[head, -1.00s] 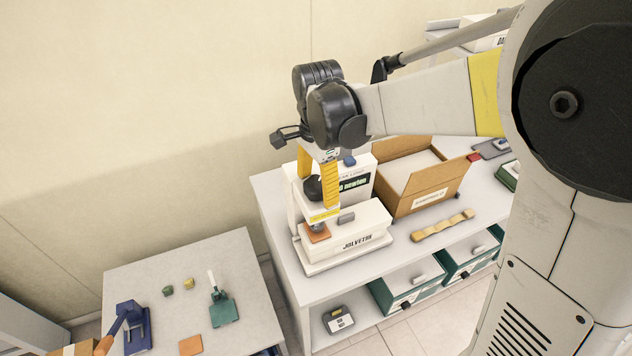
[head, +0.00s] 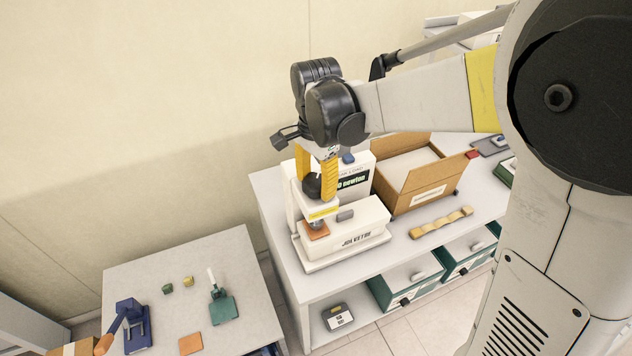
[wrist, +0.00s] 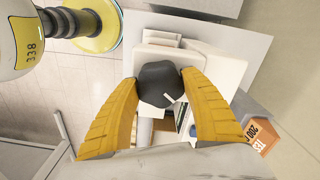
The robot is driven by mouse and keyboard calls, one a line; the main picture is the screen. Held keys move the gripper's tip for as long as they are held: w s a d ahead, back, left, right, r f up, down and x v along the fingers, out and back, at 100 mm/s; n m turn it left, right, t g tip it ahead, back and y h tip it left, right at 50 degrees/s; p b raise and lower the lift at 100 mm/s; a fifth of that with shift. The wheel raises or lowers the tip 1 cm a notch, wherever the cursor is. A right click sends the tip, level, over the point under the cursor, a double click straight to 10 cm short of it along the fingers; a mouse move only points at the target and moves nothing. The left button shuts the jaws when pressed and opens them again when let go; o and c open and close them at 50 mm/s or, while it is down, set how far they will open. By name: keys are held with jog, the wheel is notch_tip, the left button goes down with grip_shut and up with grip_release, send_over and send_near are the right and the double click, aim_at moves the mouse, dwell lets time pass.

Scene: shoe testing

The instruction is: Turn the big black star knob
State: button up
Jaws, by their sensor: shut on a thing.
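The big black star knob (wrist: 159,84) sits between the two yellow fingers of my gripper (wrist: 160,88) in the wrist view, with a finger touching each side. A white mark shows on its top. In the head view the knob (head: 312,186) is partly hidden behind the yellow fingers of my gripper (head: 316,182). It sits on top of the white testing machine (head: 345,238), above an orange pad (head: 316,231). My gripper points down and is shut on the knob.
An open cardboard box (head: 432,192) stands right of the machine on the white bench (head: 310,290). A wavy tan piece (head: 441,223) lies in front of it. A lower grey table (head: 240,262) at left holds a blue tool (head: 131,325) and a green tool (head: 222,305).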

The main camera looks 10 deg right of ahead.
jog(key=n, duration=1)
jog(key=shift+n+p, duration=0.3)
jog(key=shift+n, duration=0.1)
jog(key=n, duration=1.1)
dwell(0.3)
jog(key=o, duration=1.2)
jog(key=shift+c, duration=0.2)
jog(key=shift+r, duration=0.1)
